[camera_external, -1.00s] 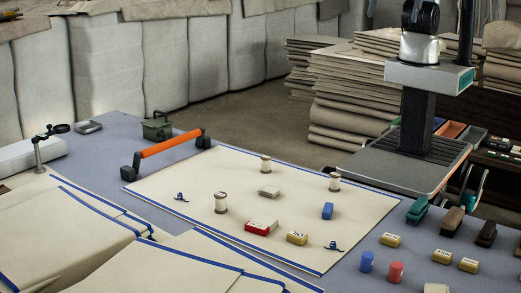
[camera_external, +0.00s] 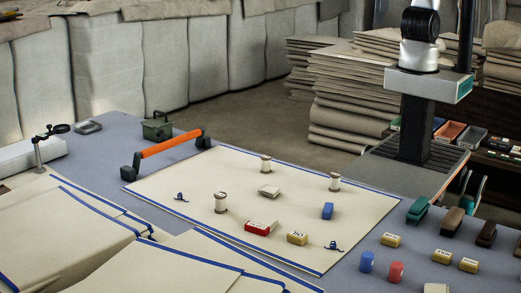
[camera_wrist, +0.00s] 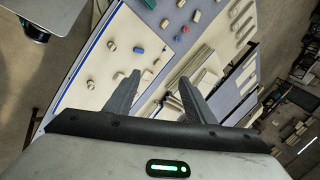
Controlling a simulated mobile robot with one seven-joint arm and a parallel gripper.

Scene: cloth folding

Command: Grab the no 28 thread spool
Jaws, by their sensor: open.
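Three pale thread spools stand upright on the cream cloth in the external view: one at the back (camera_external: 266,163), one at the right (camera_external: 335,182) and one at the front left (camera_external: 220,203). Their numbers are too small to read, so I cannot tell which is no 28. My gripper (camera_wrist: 159,77) is open, with its two dark fingers apart and nothing held between them. In the wrist view it is high above the table and away from the spools. The gripper itself is outside the external view.
The blue-edged cloth (camera_external: 160,185) also carries a red box (camera_external: 260,228), a yellow box (camera_external: 297,238) and a blue block (camera_external: 327,211). An orange-handled bar (camera_external: 170,144) stands at its back left. Blue (camera_external: 367,261) and red (camera_external: 396,271) cylinders stand near the front right.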

